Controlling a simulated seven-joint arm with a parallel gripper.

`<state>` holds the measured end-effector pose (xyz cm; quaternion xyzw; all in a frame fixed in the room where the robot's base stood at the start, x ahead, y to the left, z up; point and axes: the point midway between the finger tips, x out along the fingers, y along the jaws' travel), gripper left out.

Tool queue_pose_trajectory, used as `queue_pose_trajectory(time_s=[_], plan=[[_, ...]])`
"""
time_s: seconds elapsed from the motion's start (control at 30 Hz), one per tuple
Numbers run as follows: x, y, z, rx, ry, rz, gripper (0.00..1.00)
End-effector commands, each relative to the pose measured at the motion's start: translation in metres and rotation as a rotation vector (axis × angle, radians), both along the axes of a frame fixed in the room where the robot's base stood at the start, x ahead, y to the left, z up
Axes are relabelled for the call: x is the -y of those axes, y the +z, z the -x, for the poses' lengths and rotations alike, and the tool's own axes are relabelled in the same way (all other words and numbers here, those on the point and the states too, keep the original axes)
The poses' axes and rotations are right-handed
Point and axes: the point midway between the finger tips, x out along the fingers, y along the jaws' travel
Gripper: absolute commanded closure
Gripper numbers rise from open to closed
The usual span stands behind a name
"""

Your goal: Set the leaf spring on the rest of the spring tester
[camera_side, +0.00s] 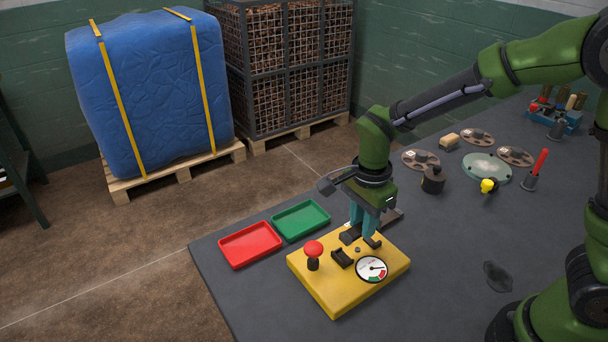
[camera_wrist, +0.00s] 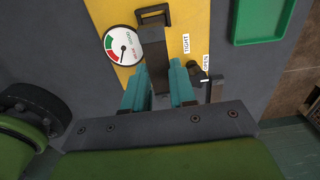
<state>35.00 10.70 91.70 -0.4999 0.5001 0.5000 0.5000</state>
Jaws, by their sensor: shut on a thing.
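The yellow spring tester (camera_side: 333,292) stands on the dark table, with a dial gauge (camera_side: 371,269), a red knob (camera_side: 313,249) and a black bracket-like piece (camera_side: 342,258) on top. My gripper (camera_side: 364,236) is low over its back part, fingers pointing down. In the wrist view my gripper (camera_wrist: 158,90) is shut on a dark flat bar, the leaf spring (camera_wrist: 153,48). The spring's far end reaches toward the black bracket (camera_wrist: 155,13), beside the dial (camera_wrist: 123,45). I cannot tell whether the spring touches the tester. My fingers mostly hide the spring in the side view.
A red tray (camera_side: 250,245) and a green tray (camera_side: 300,220) lie left of the tester. Behind, right, are a black weight-like piece (camera_side: 433,180), several discs and a red-handled tool (camera_side: 537,167). A dark oval patch (camera_side: 497,276) lies right; the table around it is clear.

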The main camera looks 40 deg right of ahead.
Motion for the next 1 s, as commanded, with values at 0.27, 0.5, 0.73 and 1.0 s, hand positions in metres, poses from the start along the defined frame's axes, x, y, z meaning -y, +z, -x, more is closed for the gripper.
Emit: queue_pose_trajectory(time_s=[0.27, 0.5, 0.73, 1.0], plan=[[0.000, -0.023, 0.000, -0.002, 0.000, 0.001, 1.00], [0.000, -0.039, 0.000, 0.000, 0.001, 0.000, 1.00], [0.000, -0.045, 0.000, 0.001, 0.001, 0.000, 1.00], [0.000, -0.046, 0.000, 0.001, 0.001, 0.000, 1.00]])
